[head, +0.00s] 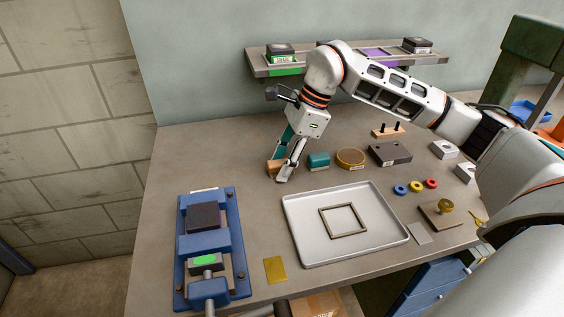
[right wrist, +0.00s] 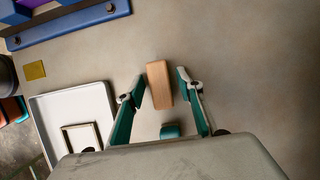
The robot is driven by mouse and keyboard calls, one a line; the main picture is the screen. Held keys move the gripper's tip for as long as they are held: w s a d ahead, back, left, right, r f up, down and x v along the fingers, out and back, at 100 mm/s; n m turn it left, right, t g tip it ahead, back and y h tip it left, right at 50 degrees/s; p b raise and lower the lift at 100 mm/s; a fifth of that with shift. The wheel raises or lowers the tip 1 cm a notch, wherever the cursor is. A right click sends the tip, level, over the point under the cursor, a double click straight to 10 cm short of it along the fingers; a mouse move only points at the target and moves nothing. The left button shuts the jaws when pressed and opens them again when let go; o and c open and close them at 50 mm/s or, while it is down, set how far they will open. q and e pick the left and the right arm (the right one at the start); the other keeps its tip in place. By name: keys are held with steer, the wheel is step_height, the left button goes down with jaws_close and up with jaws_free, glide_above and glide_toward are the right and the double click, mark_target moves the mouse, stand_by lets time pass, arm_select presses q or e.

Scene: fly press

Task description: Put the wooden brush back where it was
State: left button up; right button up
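The wooden brush shows as a plain reddish-brown block (right wrist: 160,85) in the right wrist view, and its end (head: 272,167) shows beside my fingers in the head view. My right gripper (right wrist: 161,84) is open, with one finger on each side of the block and a narrow gap on both sides. In the head view the right gripper (head: 280,172) points down at the back left of the bench and partly hides the block. I cannot tell whether the block's bristles touch the bench.
A white tray (head: 296,222) with a square frame (head: 343,219) lies in front. A blue press fixture (head: 240,262) is at the front left. A shelf (head: 262,68) hangs above.

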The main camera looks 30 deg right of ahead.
steer(key=shift+r, duration=0.1)
steer(key=p+v, duration=0.1)
steer(key=v, duration=1.1)
